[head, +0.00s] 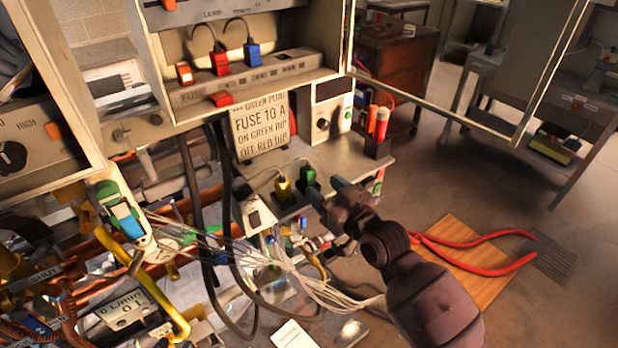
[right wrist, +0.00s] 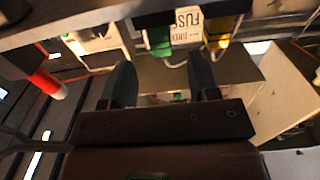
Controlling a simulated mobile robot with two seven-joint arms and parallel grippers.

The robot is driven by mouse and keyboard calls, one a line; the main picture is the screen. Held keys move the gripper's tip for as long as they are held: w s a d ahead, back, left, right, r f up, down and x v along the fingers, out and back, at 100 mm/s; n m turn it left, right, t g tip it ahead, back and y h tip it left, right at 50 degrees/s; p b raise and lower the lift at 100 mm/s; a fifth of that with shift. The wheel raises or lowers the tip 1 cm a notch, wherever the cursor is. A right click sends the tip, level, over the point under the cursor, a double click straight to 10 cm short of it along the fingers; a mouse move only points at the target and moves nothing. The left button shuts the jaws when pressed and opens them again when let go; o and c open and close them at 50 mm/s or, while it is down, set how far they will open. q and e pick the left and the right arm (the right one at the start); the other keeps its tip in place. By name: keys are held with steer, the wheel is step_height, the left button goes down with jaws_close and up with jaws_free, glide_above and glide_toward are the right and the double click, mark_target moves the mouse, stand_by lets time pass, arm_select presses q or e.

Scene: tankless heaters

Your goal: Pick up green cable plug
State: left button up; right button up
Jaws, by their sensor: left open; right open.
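The green cable plug (head: 308,175) stands in a dark socket block at the front of the grey shelf, beside a yellow plug (head: 283,187). My right gripper (head: 325,190) is open and just in front of the green plug, slightly to its right and lower in the head view. In the right wrist view, the green plug (right wrist: 159,38) shows beyond the open fingers (right wrist: 163,78), roughly in line with the gap between them. The yellow plug (right wrist: 222,30) is right of it there. Nothing is held between the fingers. My left gripper is not in view.
A sign (head: 262,124) reading "FUSE 10 A" stands behind the plugs. Red and orange handled tools (head: 378,122) stand in a holder to the right. Loose pale cables (head: 290,265) and black hoses (head: 205,230) hang left and below.

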mark_target(312, 179)
steer(key=shift+f+x, duration=0.2)
steer(key=shift+x, duration=2.55)
steer(key=shift+s, duration=0.1)
steer(key=c, duration=1)
